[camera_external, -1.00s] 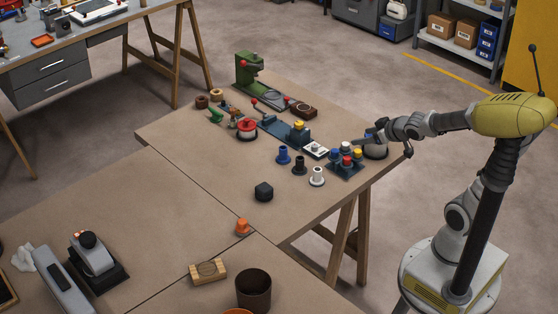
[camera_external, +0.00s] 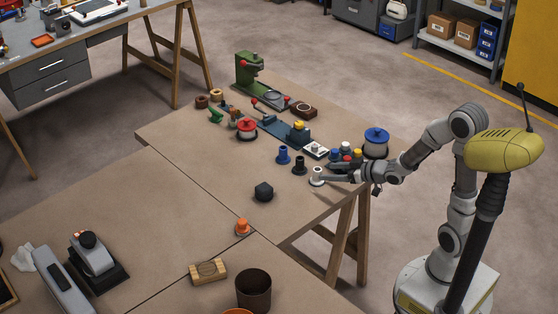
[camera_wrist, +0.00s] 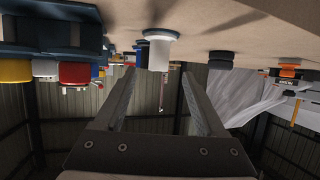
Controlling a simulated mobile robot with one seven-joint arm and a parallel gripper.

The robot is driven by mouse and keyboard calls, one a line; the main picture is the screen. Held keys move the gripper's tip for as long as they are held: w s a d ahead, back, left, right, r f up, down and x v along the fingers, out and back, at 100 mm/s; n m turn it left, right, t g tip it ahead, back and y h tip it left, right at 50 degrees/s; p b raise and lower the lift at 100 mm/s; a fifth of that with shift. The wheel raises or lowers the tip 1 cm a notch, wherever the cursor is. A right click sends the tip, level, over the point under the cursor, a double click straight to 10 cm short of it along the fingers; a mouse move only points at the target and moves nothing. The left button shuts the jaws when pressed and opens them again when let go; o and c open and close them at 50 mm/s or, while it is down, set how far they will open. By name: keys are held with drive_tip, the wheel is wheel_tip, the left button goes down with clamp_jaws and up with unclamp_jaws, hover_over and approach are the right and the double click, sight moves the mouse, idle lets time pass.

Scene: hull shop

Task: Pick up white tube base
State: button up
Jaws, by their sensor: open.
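The white tube base (camera_external: 317,173) stands upright on its round flange on the tan table, near the table's front right edge. In the wrist view, which is upside down, the white tube base (camera_wrist: 160,50) lies ahead, about in line with the gap between the fingers. My gripper (camera_external: 327,173) reaches in low from the right, its fingertips close beside the tube. In the wrist view my gripper (camera_wrist: 158,76) is open with nothing held. I cannot tell whether the tips have passed the tube's sides.
A black tube base (camera_external: 299,166) and a blue one (camera_external: 284,155) stand behind and left. Coloured knobs on a dark block (camera_wrist: 45,40) crowd close by my gripper. A blue-topped spool (camera_external: 376,142) stands behind my arm.

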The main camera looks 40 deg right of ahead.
sight(317, 175)
drive_tip(key=shift+w+f+p, duration=0.2)
drive_tip(key=shift+w+p, duration=0.15)
drive_tip(key=shift+p, duration=0.25)
drive_tip(key=shift+a, duration=0.1)
drive_tip(key=shift+w+f, duration=0.25)
drive_tip(key=shift+w, duration=0.05)
drive_tip(key=b+x, duration=0.1)
drive_tip(key=x, duration=0.3)
drive_tip(key=shift+w+a+f, duration=0.1)
drive_tip(key=shift+w, duration=0.15)
clamp_jaws()
